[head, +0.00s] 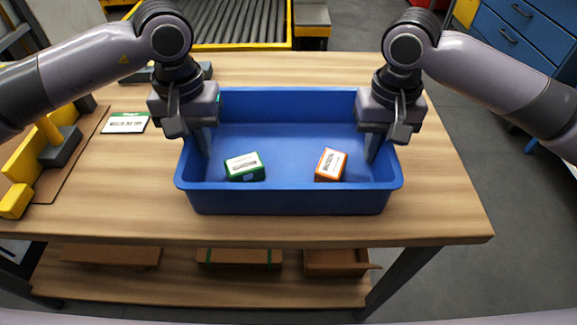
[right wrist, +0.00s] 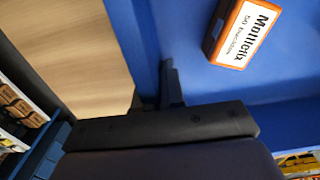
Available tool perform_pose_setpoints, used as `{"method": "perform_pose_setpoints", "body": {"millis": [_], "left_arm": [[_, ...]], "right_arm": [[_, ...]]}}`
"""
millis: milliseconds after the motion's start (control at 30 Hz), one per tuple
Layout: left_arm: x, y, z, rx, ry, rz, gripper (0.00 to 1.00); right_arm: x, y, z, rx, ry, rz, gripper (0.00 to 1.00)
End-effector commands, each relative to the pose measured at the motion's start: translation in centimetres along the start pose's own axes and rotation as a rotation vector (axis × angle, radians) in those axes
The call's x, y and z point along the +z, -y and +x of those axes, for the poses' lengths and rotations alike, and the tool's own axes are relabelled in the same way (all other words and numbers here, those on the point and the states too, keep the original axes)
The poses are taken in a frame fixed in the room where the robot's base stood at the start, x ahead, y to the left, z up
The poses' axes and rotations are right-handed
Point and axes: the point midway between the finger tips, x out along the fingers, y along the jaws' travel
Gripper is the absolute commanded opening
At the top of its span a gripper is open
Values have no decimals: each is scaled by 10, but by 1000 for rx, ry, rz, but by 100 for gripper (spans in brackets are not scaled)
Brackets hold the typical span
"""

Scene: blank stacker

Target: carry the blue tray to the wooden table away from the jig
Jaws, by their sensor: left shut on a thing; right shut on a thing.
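The blue tray (head: 290,200) is on or just above the wooden table (head: 450,215); I cannot tell which. A green-edged box (head: 245,167) and an orange-edged box (head: 331,165) lie inside it. My left gripper (head: 200,140) is shut on the tray's left wall, and my right gripper (head: 378,145) is shut on its right wall. The right wrist view shows the right gripper (right wrist: 160,85) over the tray wall (right wrist: 190,50), with the orange box (right wrist: 243,28) inside. The jig (head: 45,150), yellow and grey on a brown board, stands at the table's left.
A white and green card (head: 125,122) lies between the jig and the tray. A roller conveyor (head: 240,22) is behind the table, and blue drawers (head: 515,35) stand at the back right. Boxes (head: 240,257) sit on the lower shelf. The table right of the tray is clear.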

Motion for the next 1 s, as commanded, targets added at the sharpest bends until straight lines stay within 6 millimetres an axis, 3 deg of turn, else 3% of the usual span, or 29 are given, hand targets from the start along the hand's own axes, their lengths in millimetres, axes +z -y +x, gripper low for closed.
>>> {"method": "perform_pose_setpoints", "body": {"millis": [33, 100, 133, 433, 567, 1000], "left_arm": [[-1, 3, 4, -6, 0, -6, 0], [-1, 3, 2, -6, 1, -6, 28], [-1, 3, 2, -6, 1, -5, 34], [0, 1, 1, -2, 0, -2, 34], [-1, 0, -10, -1, -3, -1, 34], [-1, 0, -97, -2, -3, -3, 34]], "right_arm": [[-1, -3, 4, 6, -1, 7, 0], [-1, -3, 2, 7, 1, 6, 28], [-1, -3, 2, 6, 1, 6, 34], [0, -1, 2, 2, 0, 2, 34], [0, -1, 2, 1, 0, 1, 34], [0, 0, 2, 0, 0, 0, 34]]}}
